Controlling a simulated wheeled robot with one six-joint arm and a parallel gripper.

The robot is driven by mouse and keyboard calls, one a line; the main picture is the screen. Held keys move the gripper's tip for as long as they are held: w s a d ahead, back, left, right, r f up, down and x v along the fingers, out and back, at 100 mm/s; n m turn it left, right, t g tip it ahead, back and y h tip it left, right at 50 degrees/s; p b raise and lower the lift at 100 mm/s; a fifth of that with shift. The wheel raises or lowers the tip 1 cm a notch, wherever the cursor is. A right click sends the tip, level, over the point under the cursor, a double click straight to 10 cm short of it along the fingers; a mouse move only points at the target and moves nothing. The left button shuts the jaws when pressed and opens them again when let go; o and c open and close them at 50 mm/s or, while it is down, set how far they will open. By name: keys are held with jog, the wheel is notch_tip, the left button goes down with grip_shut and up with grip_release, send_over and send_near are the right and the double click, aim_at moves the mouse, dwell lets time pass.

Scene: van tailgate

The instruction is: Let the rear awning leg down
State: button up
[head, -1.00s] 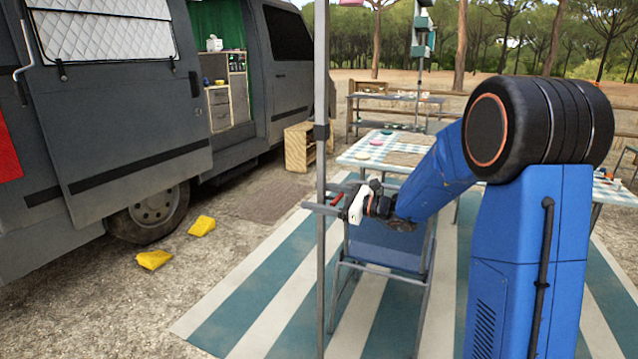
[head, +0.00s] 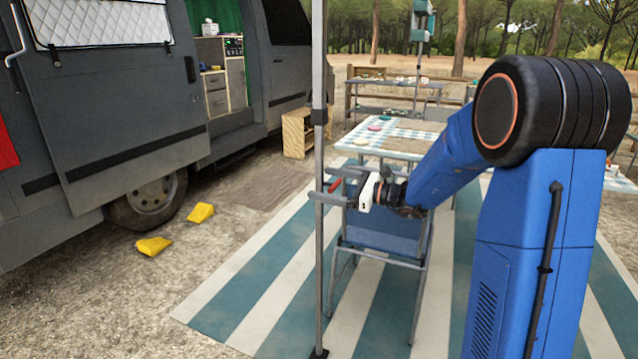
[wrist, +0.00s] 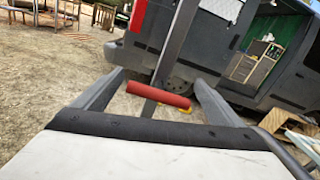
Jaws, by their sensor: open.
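The awning leg (head: 319,250) is a thin grey upright pole left of my arm in the head view. It has a black collar (head: 319,117) partway up and a dark foot (head: 319,353) at the striped mat. My gripper (head: 319,183) is open at the pole, below the collar. A red lever (head: 335,185) shows between its fingers. In the wrist view the red lever (wrist: 158,95) lies crosswise between the two spread fingers, in front of the pole (wrist: 176,45). I cannot tell whether either finger touches the lever.
A blue folding chair (head: 385,235) stands just behind my gripper on the striped mat (head: 250,300). A table with a checked cloth (head: 360,140) is beyond it. The grey van (head: 110,120) is at left, with yellow wedges (head: 153,246) on the gravel.

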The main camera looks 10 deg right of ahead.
jog(key=v, duration=1.4)
jog(key=shift+d, duration=0.1)
jog(key=shift+s, duration=0.1)
jog(key=s+a+f+n+g+h, duration=0.2)
jog(key=s+a+n+g+h, duration=0.15)
jog(key=s+a+n, duration=0.45)
jog(key=s+a+f+n+g+h, duration=0.25)
jog(key=s+a+n+g, duration=0.2)
jog(key=s, duration=0.85)
jog(key=s+d+f+n+t+h, duration=0.1)
jog(key=s+d+n+h, duration=0.3)
jog(key=s, duration=0.3)
jog(key=s+d+f+n+t+h, duration=0.1)
jog(key=s+d+f+n+h, duration=0.1)
jog(key=s+d+n+h, duration=0.2)
jog(key=shift+s+d+n+h, duration=0.3)
jog(key=shift+s+d+n, duration=0.2)
jog(key=shift+s+n, duration=1)
jog(key=shift+s+f+m, duration=0.1)
jog(key=shift+s+m, duration=0.15)
jog(key=shift+c, duration=0.2)
